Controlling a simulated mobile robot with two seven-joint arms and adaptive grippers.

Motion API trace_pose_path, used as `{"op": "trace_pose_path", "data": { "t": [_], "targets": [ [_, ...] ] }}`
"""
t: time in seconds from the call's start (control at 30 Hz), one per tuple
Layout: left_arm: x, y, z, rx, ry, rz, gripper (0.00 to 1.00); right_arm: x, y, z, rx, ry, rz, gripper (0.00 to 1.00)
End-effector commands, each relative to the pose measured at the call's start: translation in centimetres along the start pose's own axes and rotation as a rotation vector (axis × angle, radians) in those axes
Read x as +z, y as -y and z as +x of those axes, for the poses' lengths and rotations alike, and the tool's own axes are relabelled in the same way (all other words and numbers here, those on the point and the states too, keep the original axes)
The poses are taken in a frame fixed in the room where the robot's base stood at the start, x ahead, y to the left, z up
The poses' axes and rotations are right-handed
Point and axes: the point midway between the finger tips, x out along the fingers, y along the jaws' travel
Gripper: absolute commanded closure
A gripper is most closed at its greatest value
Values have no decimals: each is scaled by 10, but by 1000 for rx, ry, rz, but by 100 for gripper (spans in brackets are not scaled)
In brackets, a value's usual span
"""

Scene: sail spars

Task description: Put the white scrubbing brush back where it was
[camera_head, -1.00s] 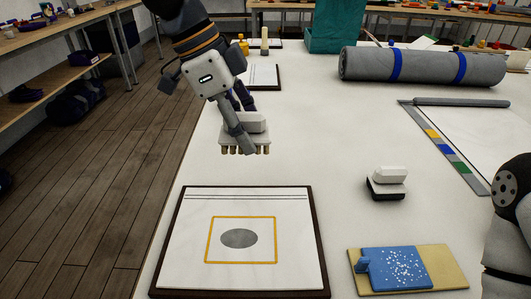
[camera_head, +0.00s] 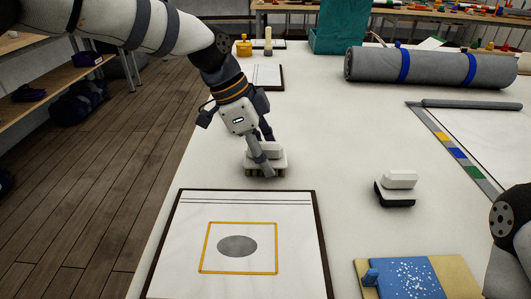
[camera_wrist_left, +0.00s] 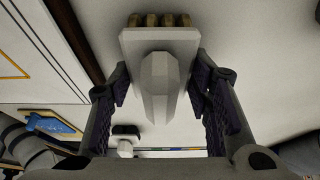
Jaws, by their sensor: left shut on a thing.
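The white scrubbing brush (camera_head: 281,160) has a pale block body, a raised grip and tan bristles pointing down. My left gripper (camera_head: 262,158) is shut on its grip. In the head view the brush is at or just above the table, behind the framed board; I cannot tell if the bristles touch. In the left wrist view, the brush (camera_wrist_left: 158,45) sits between the two dark finger pads of the gripper (camera_wrist_left: 160,88), bristles at the top. My right gripper is out of view; only part of my right arm shows at the right edge.
The framed board (camera_head: 190,275) with a yellow square and grey oval lies in front. A white-topped block with a black base (camera_head: 398,188) stands to the right. A blue piece on a tan board (camera_head: 405,280) lies front right. A grey roll (camera_head: 430,68) lies behind.

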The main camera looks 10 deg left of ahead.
Motion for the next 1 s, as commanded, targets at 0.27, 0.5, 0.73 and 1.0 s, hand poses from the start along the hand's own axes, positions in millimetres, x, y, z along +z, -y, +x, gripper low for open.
{"op": "trace_pose_path", "data": {
  "t": [0.27,0.5,0.73,1.0],
  "targets": [
    [1,0,3,2,1,0,35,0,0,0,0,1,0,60],
    [0,0,-1,0,0,0,35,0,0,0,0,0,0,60],
    [-1,1,-56,-4,-2,0,35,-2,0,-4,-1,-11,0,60],
    [0,0,-112,1,1,-1,35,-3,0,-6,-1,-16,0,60]
  ]
}}
